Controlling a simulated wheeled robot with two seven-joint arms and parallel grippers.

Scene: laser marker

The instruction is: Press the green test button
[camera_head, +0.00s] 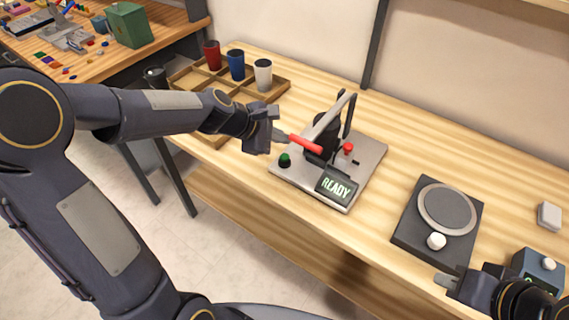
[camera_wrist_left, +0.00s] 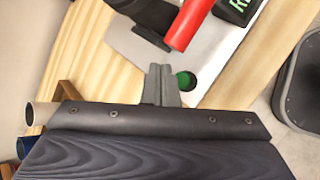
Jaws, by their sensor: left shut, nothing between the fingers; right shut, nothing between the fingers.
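The green test button (camera_head: 284,160) sits on the near left corner of the marker's grey base plate (camera_head: 372,172). My left gripper (camera_head: 280,135) is shut and empty, just above and behind the button, close to the red handle (camera_head: 306,144). In the left wrist view the shut fingertips (camera_wrist_left: 160,75) show beside the green button (camera_wrist_left: 186,80), which they partly cover; I cannot tell whether they touch it. The display (camera_head: 337,185) reads READY. My right gripper (camera_head: 447,281) is shut and empty at the bench's front edge, far from the button.
A red knob (camera_head: 348,147) stands on the same base. A wooden tray (camera_head: 280,85) with red, blue and white cups is at the back left. A dark round-plate device (camera_head: 447,208) and a blue-grey box (camera_head: 540,267) are at the right. Bare bench lies between.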

